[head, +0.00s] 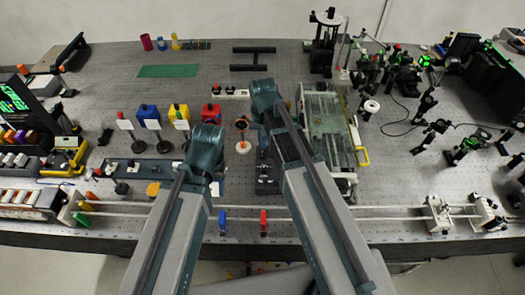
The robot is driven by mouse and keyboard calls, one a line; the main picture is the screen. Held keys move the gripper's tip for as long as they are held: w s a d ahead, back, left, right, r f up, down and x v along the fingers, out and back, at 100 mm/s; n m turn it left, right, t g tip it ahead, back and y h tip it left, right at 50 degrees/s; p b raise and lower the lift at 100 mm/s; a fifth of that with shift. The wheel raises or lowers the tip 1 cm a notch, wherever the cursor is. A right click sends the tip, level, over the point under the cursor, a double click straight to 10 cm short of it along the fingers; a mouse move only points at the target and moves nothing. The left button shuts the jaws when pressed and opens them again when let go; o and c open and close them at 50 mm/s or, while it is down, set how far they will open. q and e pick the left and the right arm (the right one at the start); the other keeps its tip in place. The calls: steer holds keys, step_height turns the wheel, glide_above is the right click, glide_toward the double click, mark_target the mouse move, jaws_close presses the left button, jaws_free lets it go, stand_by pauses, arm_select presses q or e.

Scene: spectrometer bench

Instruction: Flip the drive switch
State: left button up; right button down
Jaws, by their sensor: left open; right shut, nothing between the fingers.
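I cannot pick out the drive switch with certainty. A small dark box (267,186) sits between my two arms, partly covered by the right one; its details are too small to read. A pale plate with small red and dark knobs (231,92) lies farther back. My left arm ends in view at a teal joint left of the middle, and my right arm at a teal joint farther back. I cannot make out the fingers of either gripper; they appear hidden behind the arm links.
A glass-topped unit (327,125) stands right of my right arm. White rails (385,211) run across the front. Several optics on posts (470,143) crowd the right, and coloured blocks (149,113) stand at left. A green mat (168,71) lies at the back.

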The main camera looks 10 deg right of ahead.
mark_target(263, 153)
step_height(263, 153, up, 4)
steer(key=p, duration=0.4)
steer(key=shift+r, duration=0.25)
steer(key=shift+s+f, duration=0.1)
